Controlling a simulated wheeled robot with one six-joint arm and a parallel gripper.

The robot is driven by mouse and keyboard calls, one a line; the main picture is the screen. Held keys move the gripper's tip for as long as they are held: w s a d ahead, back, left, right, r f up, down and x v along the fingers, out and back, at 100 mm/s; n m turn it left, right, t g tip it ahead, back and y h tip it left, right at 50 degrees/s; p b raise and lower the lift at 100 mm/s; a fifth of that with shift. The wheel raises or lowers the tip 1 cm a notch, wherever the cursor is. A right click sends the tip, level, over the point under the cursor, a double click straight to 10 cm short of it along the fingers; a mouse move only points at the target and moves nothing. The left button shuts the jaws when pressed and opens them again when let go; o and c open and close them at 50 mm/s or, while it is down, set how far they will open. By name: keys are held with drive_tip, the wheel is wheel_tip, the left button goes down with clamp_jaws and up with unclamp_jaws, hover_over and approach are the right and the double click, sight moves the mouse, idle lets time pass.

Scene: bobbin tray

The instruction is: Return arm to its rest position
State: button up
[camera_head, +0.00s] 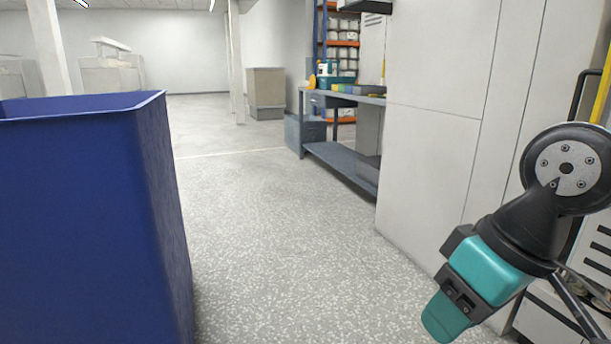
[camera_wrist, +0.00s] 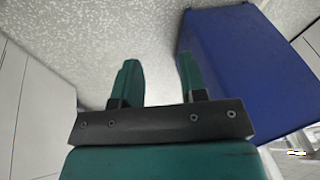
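My gripper (camera_head: 446,318) is at the lower right of the head view, at the end of my dark arm, pointing down and to the left above the floor. In the wrist view my gripper (camera_wrist: 160,80) shows two teal fingers standing apart with a clear gap. Only floor shows between them, so it is open and empty. No bobbin or tray shows in either view.
A tall blue bin (camera_head: 85,220) stands close at the left; it also shows at the right of the wrist view (camera_wrist: 245,75). Pale cabinets (camera_head: 435,130) stand at the right. A workbench (camera_head: 345,97) is farther back. The speckled floor (camera_head: 275,230) between is clear.

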drive_tip(key=s+n+g, duration=0.1)
drive_tip(key=s, duration=0.4)
wheel_tip(320, 180, up, 37)
drive_tip(key=p, duration=3.8)
drive_tip(key=shift+s+a, duration=0.25)
drive_tip(key=shift+a, duration=0.15)
